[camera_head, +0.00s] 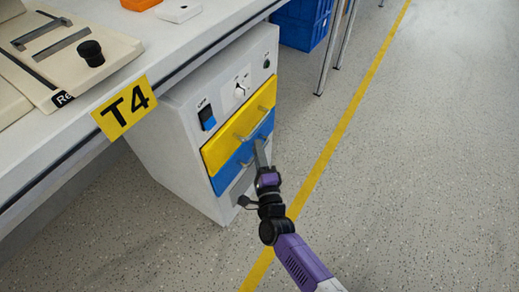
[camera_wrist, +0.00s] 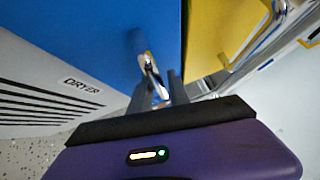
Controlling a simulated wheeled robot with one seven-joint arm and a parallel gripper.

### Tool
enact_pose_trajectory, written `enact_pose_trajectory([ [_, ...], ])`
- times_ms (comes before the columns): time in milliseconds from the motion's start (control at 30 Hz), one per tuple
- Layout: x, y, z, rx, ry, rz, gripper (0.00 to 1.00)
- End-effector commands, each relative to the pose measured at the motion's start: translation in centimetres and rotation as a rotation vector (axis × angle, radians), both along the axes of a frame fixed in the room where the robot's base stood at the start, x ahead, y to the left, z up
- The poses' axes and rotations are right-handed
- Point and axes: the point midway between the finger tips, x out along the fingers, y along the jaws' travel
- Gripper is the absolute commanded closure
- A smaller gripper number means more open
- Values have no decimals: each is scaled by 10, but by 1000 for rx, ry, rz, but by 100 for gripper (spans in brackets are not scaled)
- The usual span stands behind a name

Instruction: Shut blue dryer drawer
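The blue drawer (camera_head: 242,152) is in the white dryer cabinet (camera_head: 180,165), just below a yellow drawer (camera_head: 238,130). In the wrist view the blue front (camera_wrist: 75,40) fills the upper left, beside a "DRYER" label (camera_wrist: 82,86). Its metal handle (camera_wrist: 147,66) runs toward my fingers. My gripper (camera_head: 261,150) is at the blue drawer's handle in the head view. In the wrist view my fingertips (camera_wrist: 160,88) lie around or against that handle. I cannot tell whether they are clamped on it, nor how far the blue drawer stands out.
The yellow drawer's handle (camera_wrist: 268,32) is close to my gripper's right in the wrist view. A table (camera_head: 190,50) with a yellow T4 sign (camera_head: 124,106) overhangs the cabinet. A blue crate (camera_head: 302,24) stands behind. The floor to the right is clear.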

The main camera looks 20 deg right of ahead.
Motion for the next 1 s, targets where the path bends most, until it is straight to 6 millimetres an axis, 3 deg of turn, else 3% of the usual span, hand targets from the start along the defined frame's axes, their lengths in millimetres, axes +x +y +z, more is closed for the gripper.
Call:
enact_pose_trajectory([
  [333, -3, 1, -2, 1, 7, 2, 66],
  [733, -62, 10, -8, 0, 4, 2, 66],
  [1000, -76, 13, -11, 0, 1, 0, 66],
])
